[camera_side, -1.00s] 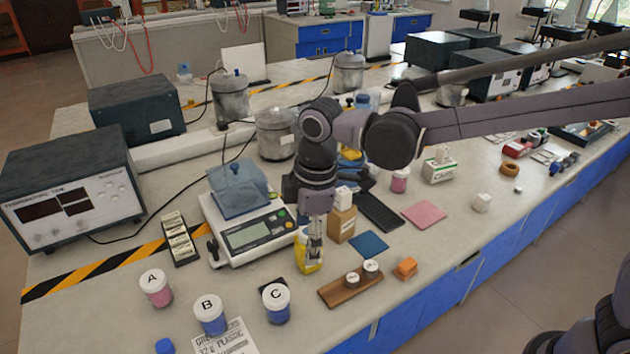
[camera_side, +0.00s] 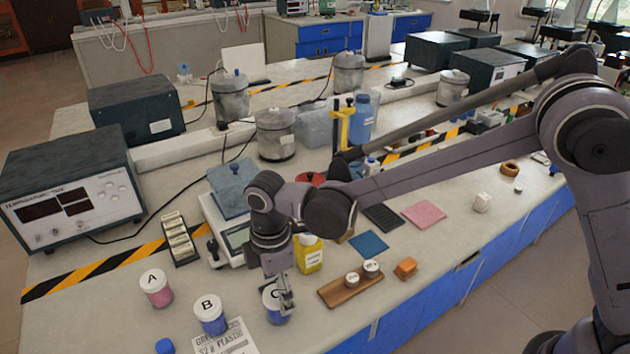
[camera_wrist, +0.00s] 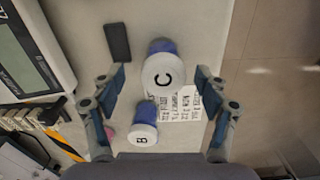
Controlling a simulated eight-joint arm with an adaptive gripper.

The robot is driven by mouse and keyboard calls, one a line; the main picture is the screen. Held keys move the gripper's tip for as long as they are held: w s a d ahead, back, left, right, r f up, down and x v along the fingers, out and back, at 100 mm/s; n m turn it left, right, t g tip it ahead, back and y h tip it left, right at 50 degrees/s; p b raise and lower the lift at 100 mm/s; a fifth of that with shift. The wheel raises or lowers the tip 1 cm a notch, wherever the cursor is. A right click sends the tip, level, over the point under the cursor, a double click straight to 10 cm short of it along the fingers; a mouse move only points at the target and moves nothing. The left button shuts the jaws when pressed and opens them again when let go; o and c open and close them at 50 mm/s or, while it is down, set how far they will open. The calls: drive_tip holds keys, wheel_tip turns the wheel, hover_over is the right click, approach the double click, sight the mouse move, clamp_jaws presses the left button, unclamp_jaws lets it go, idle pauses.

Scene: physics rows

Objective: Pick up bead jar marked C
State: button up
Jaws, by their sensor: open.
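The bead jar marked C (camera_side: 272,303) has a white lid and blue contents and stands upright on the bench. My gripper (camera_side: 283,306) is at the jar and partly hides it in the side view. In the wrist view jar C (camera_wrist: 163,74) lies between and beyond the two spread fingers of my gripper (camera_wrist: 158,105), with clear space on both sides of its lid. Jar B (camera_side: 209,314), also blue with a white lid, stands to its left; it also shows in the wrist view (camera_wrist: 143,134). Jar A (camera_side: 155,288) has pink contents and stands farther left.
A printed sheet (camera_side: 226,340) lies in front of jars B and C. A balance (camera_side: 236,236) stands behind. A dark flat piece (camera_wrist: 118,43) lies near jar C.

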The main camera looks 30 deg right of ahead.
sight(276, 294)
drive_tip(key=shift+s+a+f, duration=0.1)
drive_tip(key=shift+a+f, duration=0.05)
drive_tip(key=shift+f, duration=1)
drive_tip(key=shift+s+a+f, duration=0.1)
drive_tip(key=shift+a+f, duration=0.05)
drive_tip(key=shift+f, duration=0.95)
drive_tip(key=c, duration=1.3)
